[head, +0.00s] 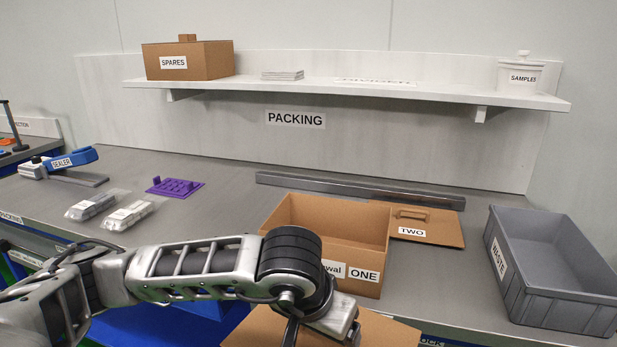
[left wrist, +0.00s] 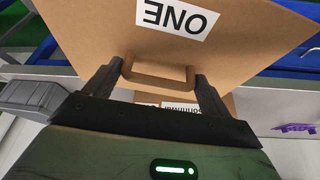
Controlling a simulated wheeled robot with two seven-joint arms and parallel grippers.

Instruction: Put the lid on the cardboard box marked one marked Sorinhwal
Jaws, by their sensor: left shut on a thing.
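The cardboard box marked ONE (head: 335,215) stands open on the grey bench. My left arm hides part of its front label, leaving "wal" readable. My left gripper (left wrist: 157,82) is shut on the handle (left wrist: 158,78) of a flat cardboard lid marked ONE (left wrist: 245,28). In the head view this lid (head: 392,329) shows at the bottom edge, in front of the box and apart from its open top; my arm hides much of it. Part of the box's upside-down label (left wrist: 183,108) shows past the handle in the left wrist view. My right gripper is out of view.
A second lid marked TWO (head: 447,229) lies on the bench behind and right of the box. A grey WASTE crate (head: 508,285) stands at right. A metal bar (head: 350,188) lies behind the box. A purple rack (head: 174,187) and bagged parts (head: 130,215) lie at left.

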